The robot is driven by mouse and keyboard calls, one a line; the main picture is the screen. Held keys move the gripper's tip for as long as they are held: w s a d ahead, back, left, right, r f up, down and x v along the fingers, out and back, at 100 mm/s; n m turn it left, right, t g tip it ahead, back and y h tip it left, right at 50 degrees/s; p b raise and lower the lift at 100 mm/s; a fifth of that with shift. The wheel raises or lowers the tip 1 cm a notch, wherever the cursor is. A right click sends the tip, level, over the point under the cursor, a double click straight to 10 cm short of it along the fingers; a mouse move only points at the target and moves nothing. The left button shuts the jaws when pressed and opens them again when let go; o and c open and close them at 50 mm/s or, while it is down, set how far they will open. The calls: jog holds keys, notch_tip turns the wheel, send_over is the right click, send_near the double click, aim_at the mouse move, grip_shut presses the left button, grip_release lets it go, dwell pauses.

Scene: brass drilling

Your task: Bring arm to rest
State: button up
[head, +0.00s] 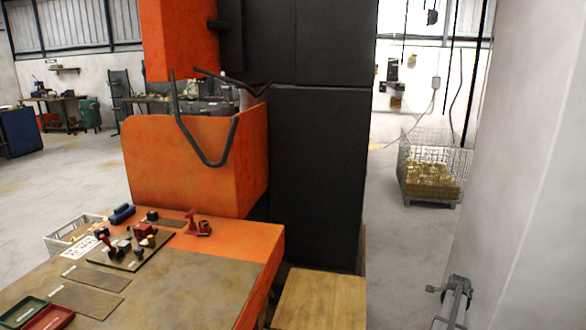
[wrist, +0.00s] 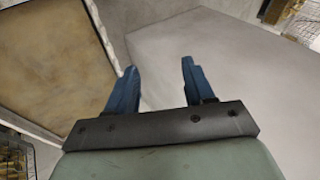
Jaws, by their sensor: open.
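My gripper (wrist: 160,82) shows in the wrist view with two blue fingers apart and nothing between them. Bare grey floor lies beyond the fingertips. In the head view, a grey metal piece (head: 457,290) shows at the lower right, close to the pale wall; I cannot tell whether it is part of my arm. The fingers do not show clearly in the head view.
An orange bench (head: 255,240) with small tools, a red tray (head: 48,318) and a green tray (head: 22,311) stands at left. A black and orange machine (head: 318,180) rises behind it. A wire basket (head: 433,170) with brass pieces stands right. A wooden platform (head: 320,300) is low in front.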

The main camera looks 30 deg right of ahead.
jog(key=s+a+f+n+g+y, duration=0.1)
jog(key=a+f+n+g+y, duration=0.1)
jog(key=a+f, duration=0.75)
jog(key=s+a+f+n+g+y, duration=0.1)
jog(key=a+f+g, duration=0.1)
jog(key=a+f, duration=0.75)
jog(key=s+a+f+n+g+y, duration=0.1)
jog(key=s+a+f+n+g, duration=0.15)
jog(key=a+f, duration=0.45)
jog(key=s+a+f+n+g, duration=0.2)
jog(key=s+a+f, duration=0.1)
jog(key=a+f, duration=0.5)
jog(key=w+a+r+n+y, duration=0.15)
jog(key=a+n, duration=0.85)
jog(key=a, duration=1.7)
jog(key=s+a+r+n, duration=0.2)
jog(key=a+n, duration=0.1)
jog(key=a, duration=0.4)
jog(key=s+a+r+n+g+y, duration=0.1)
jog(key=s+a+r+n, duration=0.2)
jog(key=a, duration=0.4)
jog(key=s+a+r+n, duration=0.2)
jog(key=a+n, duration=0.1)
jog(key=a, duration=0.4)
jog(key=shift+s+r, duration=0.15)
jog(key=shift+s, duration=0.15)
